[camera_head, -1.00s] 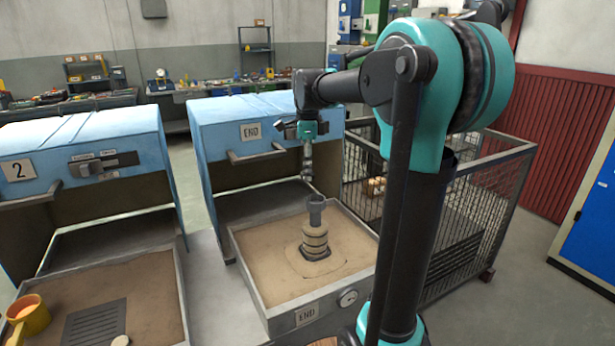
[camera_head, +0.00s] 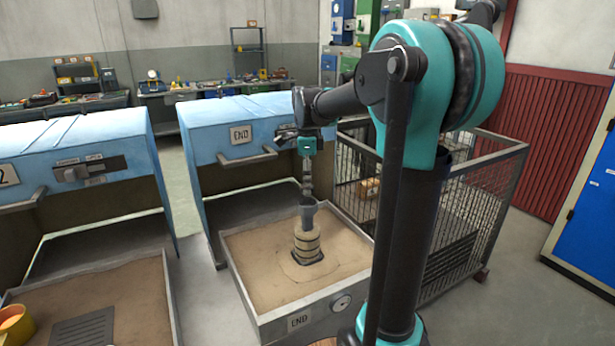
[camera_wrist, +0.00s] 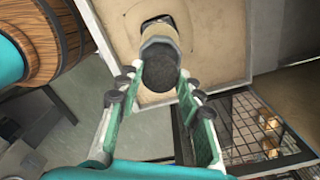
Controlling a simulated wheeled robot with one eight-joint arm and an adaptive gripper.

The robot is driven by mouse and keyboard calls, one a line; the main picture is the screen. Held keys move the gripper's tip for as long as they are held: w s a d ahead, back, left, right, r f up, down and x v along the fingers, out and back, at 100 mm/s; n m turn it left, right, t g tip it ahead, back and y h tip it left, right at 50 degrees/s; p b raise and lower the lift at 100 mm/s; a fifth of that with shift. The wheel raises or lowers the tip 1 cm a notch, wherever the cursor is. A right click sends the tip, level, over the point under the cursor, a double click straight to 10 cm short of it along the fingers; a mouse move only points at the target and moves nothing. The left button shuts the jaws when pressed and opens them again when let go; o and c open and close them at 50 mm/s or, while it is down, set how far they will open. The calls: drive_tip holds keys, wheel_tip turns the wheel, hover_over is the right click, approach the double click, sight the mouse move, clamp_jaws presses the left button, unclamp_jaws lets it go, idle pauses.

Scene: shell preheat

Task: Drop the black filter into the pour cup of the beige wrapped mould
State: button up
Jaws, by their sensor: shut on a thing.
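The beige wrapped mould (camera_head: 307,244) stands upright in the sand of the END tray, with its grey pour cup (camera_head: 308,217) on top. My gripper (camera_head: 307,190) points down at the cup, its tips at about the rim in the head view. In the wrist view my gripper (camera_wrist: 158,86) is shut on the black filter (camera_wrist: 160,76), a round dark disc between the fingertips. The disc overlaps the mouth of the grey cup (camera_wrist: 158,48). Whether it is just above the rim or slightly inside, I cannot tell. The mould (camera_wrist: 160,22) shows behind the cup.
The sand tray (camera_head: 262,325) has raised metal walls around the mould. The blue hood (camera_head: 255,120) stands behind it. A wire mesh cage (camera_head: 470,210) is at the right. A wooden barrel (camera_wrist: 55,35) shows in the wrist view.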

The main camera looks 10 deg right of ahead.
drive_tip(key=shift+f, duration=1.7)
drive_tip(key=o, duration=0.9)
wheel_tip(320, 180, up, 12)
